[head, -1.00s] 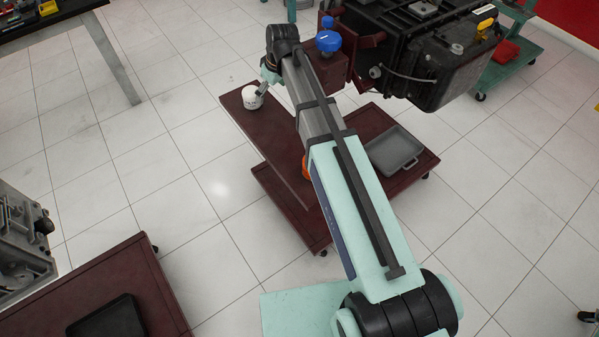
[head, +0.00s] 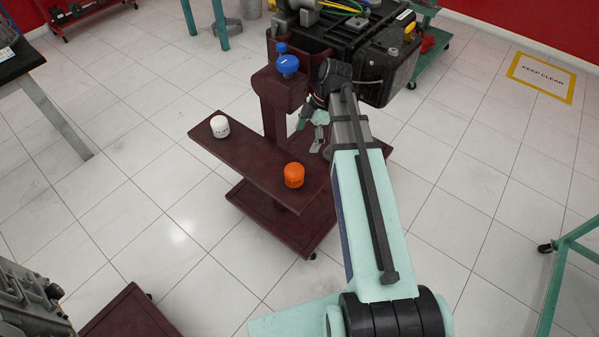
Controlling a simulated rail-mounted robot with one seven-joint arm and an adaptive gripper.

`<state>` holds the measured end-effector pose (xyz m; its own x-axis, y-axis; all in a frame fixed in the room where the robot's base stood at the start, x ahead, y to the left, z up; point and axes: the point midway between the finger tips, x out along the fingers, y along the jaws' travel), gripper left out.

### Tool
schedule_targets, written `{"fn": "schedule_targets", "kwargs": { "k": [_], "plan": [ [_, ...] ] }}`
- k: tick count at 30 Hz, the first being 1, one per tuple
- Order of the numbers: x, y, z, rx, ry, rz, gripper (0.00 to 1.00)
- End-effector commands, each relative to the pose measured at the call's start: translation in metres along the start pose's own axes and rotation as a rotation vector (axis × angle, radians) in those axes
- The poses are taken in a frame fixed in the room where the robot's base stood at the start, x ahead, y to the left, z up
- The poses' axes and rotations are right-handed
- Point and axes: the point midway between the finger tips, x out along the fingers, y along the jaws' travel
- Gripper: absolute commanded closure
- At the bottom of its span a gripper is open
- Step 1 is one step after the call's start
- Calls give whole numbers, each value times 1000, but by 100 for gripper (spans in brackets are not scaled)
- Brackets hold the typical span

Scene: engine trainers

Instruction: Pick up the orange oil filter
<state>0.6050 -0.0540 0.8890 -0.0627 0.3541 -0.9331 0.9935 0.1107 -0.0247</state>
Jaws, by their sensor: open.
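The orange oil filter (head: 294,175) stands upright on the upper dark red shelf (head: 252,167) of the engine stand, near its front right end. A white filter (head: 220,126) stands on the same shelf at its left end. My gripper (head: 319,140) is open and small in the view, to the upper right of the orange filter and apart from it. My arm passes to the right of the filter and hides part of the stand behind it. Nothing shows between the fingers.
A lower dark red shelf (head: 265,215) lies below. A grey engine block (head: 30,300) is at the lower left.

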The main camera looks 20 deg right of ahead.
Motion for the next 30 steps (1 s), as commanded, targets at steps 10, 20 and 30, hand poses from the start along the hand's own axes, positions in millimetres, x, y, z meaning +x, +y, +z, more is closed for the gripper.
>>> {"fn": "schedule_targets", "kwargs": {
  "k": [10,20,30],
  "plan": [
    [8,-12,3,-92,28,-12,2],
    [57,-12,2,-91,27,-12,2],
    [102,-11,1,-90,26,-11,2]
  ]
}}
